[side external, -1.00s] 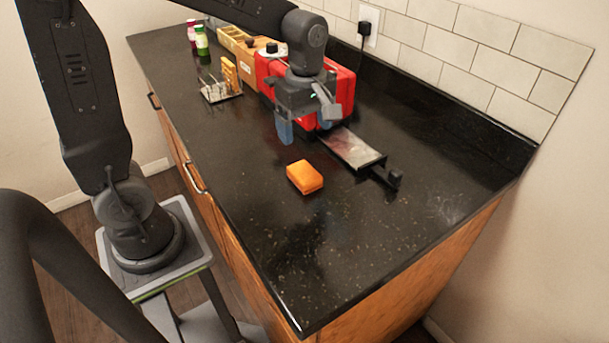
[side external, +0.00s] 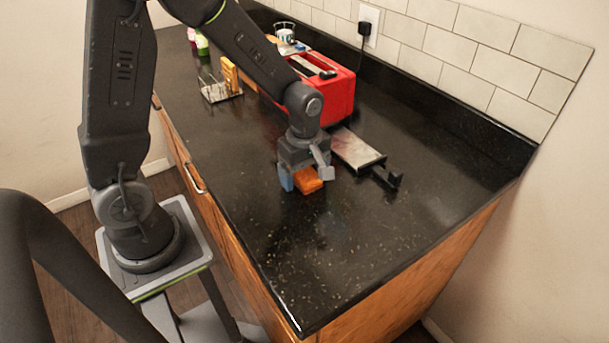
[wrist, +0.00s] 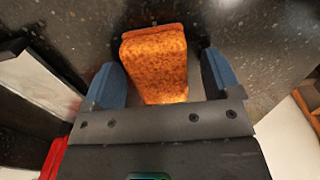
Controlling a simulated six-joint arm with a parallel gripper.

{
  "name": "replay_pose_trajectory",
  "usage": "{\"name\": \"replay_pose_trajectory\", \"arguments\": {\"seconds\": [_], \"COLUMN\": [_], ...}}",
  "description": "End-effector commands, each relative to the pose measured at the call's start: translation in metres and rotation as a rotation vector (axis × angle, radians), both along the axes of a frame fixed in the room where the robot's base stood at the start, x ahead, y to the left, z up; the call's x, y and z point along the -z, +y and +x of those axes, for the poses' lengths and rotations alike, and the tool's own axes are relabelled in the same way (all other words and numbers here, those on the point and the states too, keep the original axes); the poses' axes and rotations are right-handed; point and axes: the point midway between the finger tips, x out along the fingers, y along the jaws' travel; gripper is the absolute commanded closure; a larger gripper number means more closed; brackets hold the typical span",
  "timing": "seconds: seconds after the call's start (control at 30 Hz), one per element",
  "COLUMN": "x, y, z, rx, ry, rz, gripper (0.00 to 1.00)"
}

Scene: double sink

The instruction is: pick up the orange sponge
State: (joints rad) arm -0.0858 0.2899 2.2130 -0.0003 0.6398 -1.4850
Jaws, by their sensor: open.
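The orange sponge (side external: 307,180) lies on the black countertop, partly hidden by my gripper in the side view. In the wrist view the sponge (wrist: 156,62) stands out between the two blue fingers. My gripper (side external: 304,182) is low over it and open, with one finger on each side. In the wrist view my gripper (wrist: 163,78) shows a gap between each finger and the sponge.
A red toaster (side external: 330,92) stands behind my gripper. A flat tray with a dark handle (side external: 357,150) lies to the right of the sponge. A toast rack (side external: 220,90) is farther back left. The front of the counter is clear.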

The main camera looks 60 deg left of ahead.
Motion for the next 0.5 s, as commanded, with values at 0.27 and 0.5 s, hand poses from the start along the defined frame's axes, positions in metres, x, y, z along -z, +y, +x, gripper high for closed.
{"name": "replay_pose_trajectory", "arguments": {"seconds": [0.27,0.5], "x": [0.0003,0.0001], "y": [0.0,0.0], "z": [0.0001,0.0002], "rx": [0.0,0.0], "ry": [-0.001,-0.001], "rz": [0.0,0.0], "gripper": [0.24,0.47]}}
